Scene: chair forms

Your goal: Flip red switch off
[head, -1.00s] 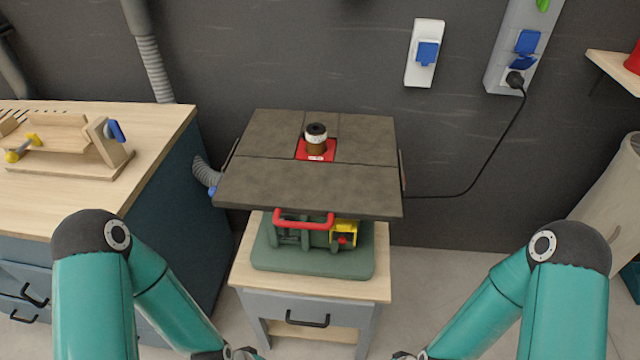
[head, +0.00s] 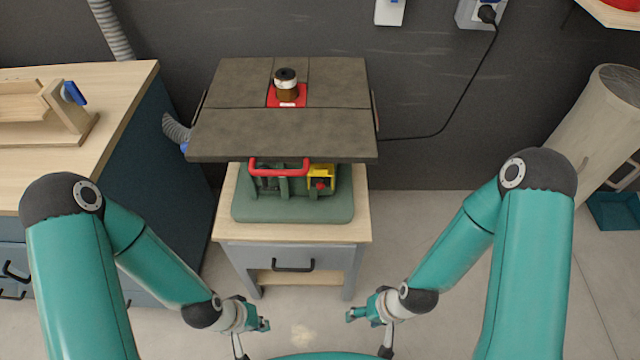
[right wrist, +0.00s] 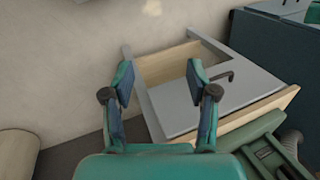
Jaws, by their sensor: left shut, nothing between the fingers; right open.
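A router table (head: 240,134) with a dark top stands on a small wooden-topped cabinet. On the front of its green base is a yellow switch box (head: 321,172) with a small red switch (head: 320,184). The switch's position is too small to tell. My left gripper (head: 262,325) is shut and empty, low in front of the cabinet. My right gripper (head: 352,315) is low in front of the cabinet, to the right of the left one. In the right wrist view the right gripper (right wrist: 160,80) is open and empty, with the cabinet beyond it. Both grippers are apart from the switch.
A red handle bar (head: 279,166) crosses the base left of the switch box. The cabinet (head: 268,253) has a drawer with a dark handle. A workbench (head: 130,100) stands at the left. A black cable (head: 462,95) runs to a wall socket. The floor in front is clear.

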